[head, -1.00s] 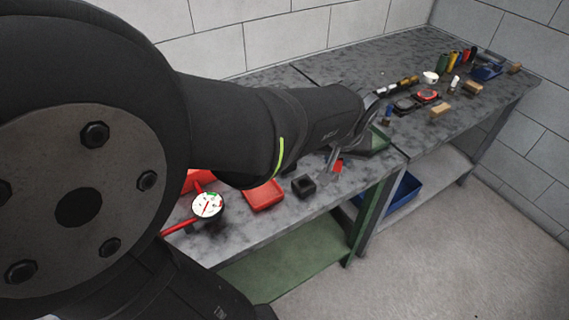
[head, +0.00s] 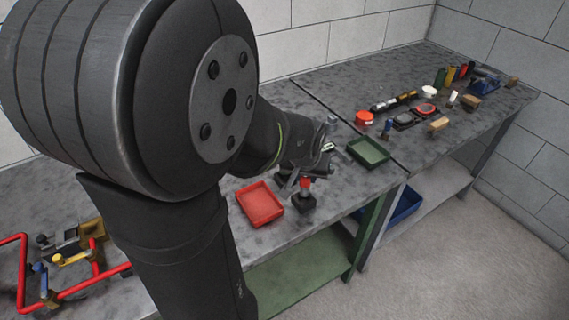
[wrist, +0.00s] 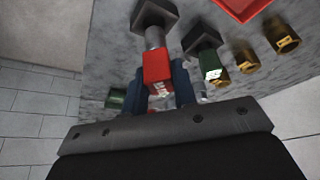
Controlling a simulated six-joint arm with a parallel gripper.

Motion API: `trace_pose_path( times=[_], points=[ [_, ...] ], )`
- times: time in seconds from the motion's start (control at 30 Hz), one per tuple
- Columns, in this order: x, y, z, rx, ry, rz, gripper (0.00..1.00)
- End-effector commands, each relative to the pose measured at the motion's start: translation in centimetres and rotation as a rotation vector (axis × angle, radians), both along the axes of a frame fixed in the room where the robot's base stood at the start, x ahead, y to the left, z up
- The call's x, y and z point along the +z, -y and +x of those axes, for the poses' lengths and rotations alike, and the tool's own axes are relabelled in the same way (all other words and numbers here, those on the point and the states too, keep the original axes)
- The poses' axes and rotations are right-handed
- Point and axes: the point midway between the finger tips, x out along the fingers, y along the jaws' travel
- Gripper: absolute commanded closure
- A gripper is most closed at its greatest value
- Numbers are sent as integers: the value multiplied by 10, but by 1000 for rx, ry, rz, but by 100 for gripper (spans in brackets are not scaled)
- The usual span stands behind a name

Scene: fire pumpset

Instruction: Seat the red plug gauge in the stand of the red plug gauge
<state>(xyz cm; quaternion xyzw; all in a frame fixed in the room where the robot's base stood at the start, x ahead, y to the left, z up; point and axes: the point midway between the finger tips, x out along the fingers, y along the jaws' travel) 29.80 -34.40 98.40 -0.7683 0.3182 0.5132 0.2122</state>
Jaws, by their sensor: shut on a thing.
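The red plug gauge (wrist: 157,70) has a red block handle and a grey metal pin. My gripper (wrist: 160,84) is shut on its red handle, one finger on each side. The gauge also shows in the head view (head: 305,183), roughly upright over the dark square stand (head: 303,203). In the wrist view the pin's far end overlaps the middle of the stand (wrist: 142,14). I cannot tell whether the tip is inside the hole or just above it. My gripper in the head view (head: 298,182) is partly hidden by my wrist.
A red tray (head: 261,204) lies left of the stand and a green tray (head: 368,151) right of it. A green gauge (wrist: 210,66) by another dark stand (wrist: 202,36) and several brass pieces (wrist: 272,29) are close by in the wrist view. The bench's front edge is near.

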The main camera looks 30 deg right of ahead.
Motion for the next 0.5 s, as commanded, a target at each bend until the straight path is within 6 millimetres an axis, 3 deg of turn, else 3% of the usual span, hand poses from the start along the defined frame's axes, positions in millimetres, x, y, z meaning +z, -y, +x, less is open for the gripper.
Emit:
trace_pose_path(
  times=[0.3, 0.5],
  points=[
    [-37, 0, 1, -2, 0, 1, 100],
    [-40, 0, 1, -1, 2, -1, 100]
  ],
)
